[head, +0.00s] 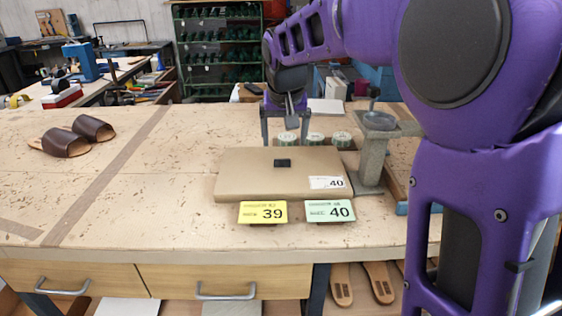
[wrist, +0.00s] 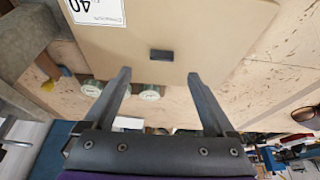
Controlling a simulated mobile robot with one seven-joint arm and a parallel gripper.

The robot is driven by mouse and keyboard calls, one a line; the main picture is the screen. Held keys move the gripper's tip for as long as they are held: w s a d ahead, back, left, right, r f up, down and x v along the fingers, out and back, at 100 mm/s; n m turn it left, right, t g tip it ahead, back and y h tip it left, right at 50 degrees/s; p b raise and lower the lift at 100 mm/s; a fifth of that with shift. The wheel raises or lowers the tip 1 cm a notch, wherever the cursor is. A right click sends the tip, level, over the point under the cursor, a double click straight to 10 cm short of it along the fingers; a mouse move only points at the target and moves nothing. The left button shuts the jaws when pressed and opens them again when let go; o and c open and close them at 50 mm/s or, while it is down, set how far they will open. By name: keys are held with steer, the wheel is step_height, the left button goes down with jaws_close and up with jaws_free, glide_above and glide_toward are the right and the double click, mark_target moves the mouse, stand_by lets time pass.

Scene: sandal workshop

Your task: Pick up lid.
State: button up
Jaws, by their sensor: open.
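The lid (head: 245,177) is a flat tan cardboard box top with a small black block (head: 283,163) on it and a white label reading 40 at its front right corner. It lies on the workbench. In the wrist view the lid (wrist: 205,25) fills the upper middle, with its black block (wrist: 161,56) ahead of my fingers. My gripper (head: 286,140) is open and empty, above the far side of the lid, behind the black block. In the wrist view my gripper (wrist: 158,76) has its two fingers spread apart, pointing at the lid. Whether anything lies under the lid is hidden.
Several round green-and-white tins (head: 315,138) stand just behind the lid. A grey metal stand (head: 372,160) is close on its right. A yellow 39 card (head: 263,212) and a green 40 card (head: 330,210) lie in front. Brown sandals (head: 75,136) sit far left; bench between is clear.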

mark_target(282, 160)
steer(key=x, duration=0.4)
steer(key=b+x, duration=0.1)
steer(key=x, duration=0.3)
steer(key=shift+w+a+f, duration=0.2)
steer(key=shift+w+f, duration=0.05)
jaws_close()
